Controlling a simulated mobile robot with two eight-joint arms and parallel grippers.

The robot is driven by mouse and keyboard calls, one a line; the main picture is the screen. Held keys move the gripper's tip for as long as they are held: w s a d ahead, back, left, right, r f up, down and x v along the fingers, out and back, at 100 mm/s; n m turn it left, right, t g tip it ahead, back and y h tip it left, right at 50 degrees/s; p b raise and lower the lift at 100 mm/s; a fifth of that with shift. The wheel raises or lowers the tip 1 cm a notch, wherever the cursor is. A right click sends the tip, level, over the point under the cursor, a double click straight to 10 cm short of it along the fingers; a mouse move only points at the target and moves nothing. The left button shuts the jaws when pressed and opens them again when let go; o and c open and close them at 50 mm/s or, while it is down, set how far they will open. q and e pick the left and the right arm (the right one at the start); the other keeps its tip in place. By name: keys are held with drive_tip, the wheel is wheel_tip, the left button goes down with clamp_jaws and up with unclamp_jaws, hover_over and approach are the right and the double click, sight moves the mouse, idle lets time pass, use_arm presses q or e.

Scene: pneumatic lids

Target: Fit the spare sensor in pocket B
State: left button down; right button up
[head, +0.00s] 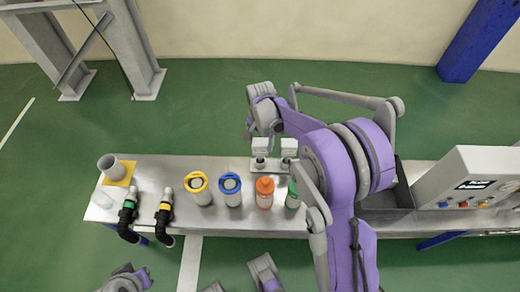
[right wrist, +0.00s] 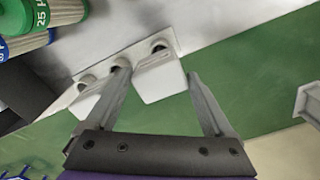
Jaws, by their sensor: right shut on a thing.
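My right gripper (right wrist: 158,82) is shut on a white block-shaped sensor (right wrist: 160,80), one finger on each side. In the head view this sensor (head: 261,146) is at the left end of a pale metal plate (head: 270,170). I cannot tell whether it is seated. A second white sensor (head: 289,148) stands at the plate's right end; it also shows in the right wrist view (right wrist: 82,105). Three round pockets show in the right wrist view, the middle one (right wrist: 121,63) partly behind a finger. No pocket letters are readable.
Blue, yellow, orange (head: 264,194) and green (head: 292,196) capped containers stand in front of the plate. Two black hose fittings (head: 128,210) lie left of them, near a grey cup (head: 110,168). A control box (head: 470,185) stands at right. The bench behind the yellow-lidded container is clear.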

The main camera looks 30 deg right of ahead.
drive_tip(key=shift+r+p, duration=1.7)
drive_tip(key=shift+r, duration=1.05)
drive_tip(key=shift+c, duration=0.4)
wheel_tip(320, 180, up, 8)
drive_tip(key=p, duration=0.4)
drive_tip(key=shift+f+p, duration=0.25)
drive_tip(key=shift+p, duration=0.15)
